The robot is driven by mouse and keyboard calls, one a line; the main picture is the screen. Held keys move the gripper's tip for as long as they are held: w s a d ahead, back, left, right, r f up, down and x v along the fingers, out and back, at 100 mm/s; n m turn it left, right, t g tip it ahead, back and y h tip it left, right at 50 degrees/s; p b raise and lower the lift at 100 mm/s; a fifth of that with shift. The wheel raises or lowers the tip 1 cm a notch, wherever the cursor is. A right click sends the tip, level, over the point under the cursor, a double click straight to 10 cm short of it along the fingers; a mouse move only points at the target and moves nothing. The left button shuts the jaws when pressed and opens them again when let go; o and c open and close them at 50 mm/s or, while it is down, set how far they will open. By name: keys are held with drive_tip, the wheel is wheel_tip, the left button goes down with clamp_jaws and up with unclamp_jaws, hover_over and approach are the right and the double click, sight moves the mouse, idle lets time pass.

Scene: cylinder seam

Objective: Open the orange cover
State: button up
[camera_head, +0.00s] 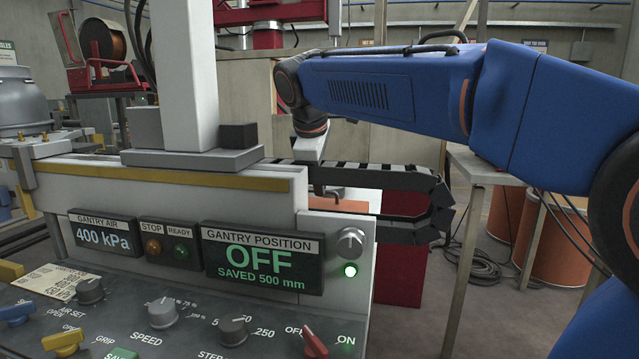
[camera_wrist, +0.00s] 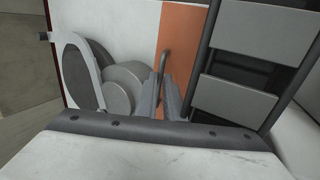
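The orange cover (camera_wrist: 183,45) is a flat panel running up the picture in the wrist view. A small strip of it also shows below my arm's end in the camera_head view (camera_head: 338,205). A thin dark bent handle (camera_wrist: 163,70) stands on it. My gripper (camera_wrist: 160,92) reaches down over the cover, its two grey fingers close together with the handle between them and little gap visible. In the camera_head view my gripper (camera_head: 317,180) is at the handle, and its fingertips are small. The cover appears to lie flat.
A dark cable chain (camera_head: 420,185) curves right of the cover. A control panel (camera_head: 160,320) with knobs and a display (camera_head: 262,258) reading OFF stands in front. In the wrist view, grey discs (camera_wrist: 115,90) lie left of the cover and grey plates (camera_wrist: 235,100) right.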

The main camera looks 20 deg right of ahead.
drive_tip(key=o, duration=0.4)
drive_tip(key=shift+c, duration=0.2)
drive_tip(key=shift+r, duration=0.1)
drive_tip(key=v, duration=1.7)
drive_tip(key=shift+s, duration=0.15)
drive_tip(key=shift+a, duration=0.15)
